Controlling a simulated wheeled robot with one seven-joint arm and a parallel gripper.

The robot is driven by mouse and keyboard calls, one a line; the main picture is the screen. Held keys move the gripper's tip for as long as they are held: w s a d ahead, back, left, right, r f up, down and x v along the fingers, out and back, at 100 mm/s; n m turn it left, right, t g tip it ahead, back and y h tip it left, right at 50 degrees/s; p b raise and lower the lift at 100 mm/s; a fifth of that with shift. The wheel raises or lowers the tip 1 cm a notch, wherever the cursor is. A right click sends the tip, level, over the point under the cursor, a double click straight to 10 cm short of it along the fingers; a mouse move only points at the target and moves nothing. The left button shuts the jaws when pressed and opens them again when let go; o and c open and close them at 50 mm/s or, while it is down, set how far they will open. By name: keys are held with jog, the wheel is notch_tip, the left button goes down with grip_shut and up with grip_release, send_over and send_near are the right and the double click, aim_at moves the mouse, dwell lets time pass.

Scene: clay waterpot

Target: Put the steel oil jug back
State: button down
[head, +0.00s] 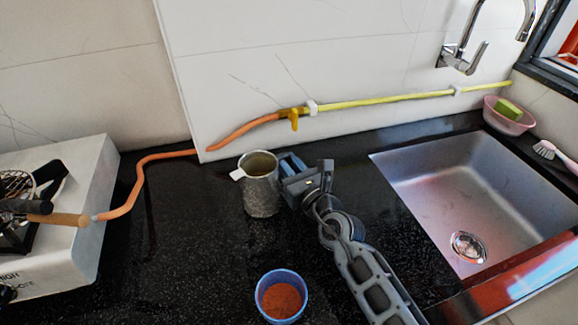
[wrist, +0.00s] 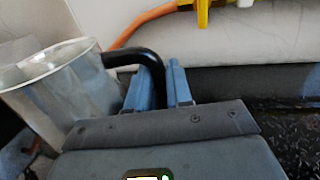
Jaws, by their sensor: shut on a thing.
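The steel oil jug (head: 260,188) is a speckled metal cup with a small spout lip on its left. In the head view it is at the back of the black counter, left of my gripper (head: 288,166). In the wrist view the jug (wrist: 60,95) fills the left side and leans in the picture. Its black handle (wrist: 135,57) curves right, down between the blue fingers of my gripper (wrist: 165,85), which are shut on it. I cannot tell whether the jug's base touches the counter.
A blue bowl of red powder (head: 281,296) stands in front. A white stove (head: 75,205) is at the left and a steel sink (head: 470,200) at the right. An orange hose (head: 137,185) runs along the back. The counter (head: 190,255) between stove and bowl is clear.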

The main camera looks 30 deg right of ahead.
jog(key=shift+f, duration=0.15)
jog(key=c, duration=1)
grip_release()
jog(key=shift+s, duration=0.25)
jog(key=s, duration=1.1)
jog(key=shift+s+r, duration=0.2)
jog(key=shift+s, duration=0.05)
jog(key=shift+s, duration=0.1)
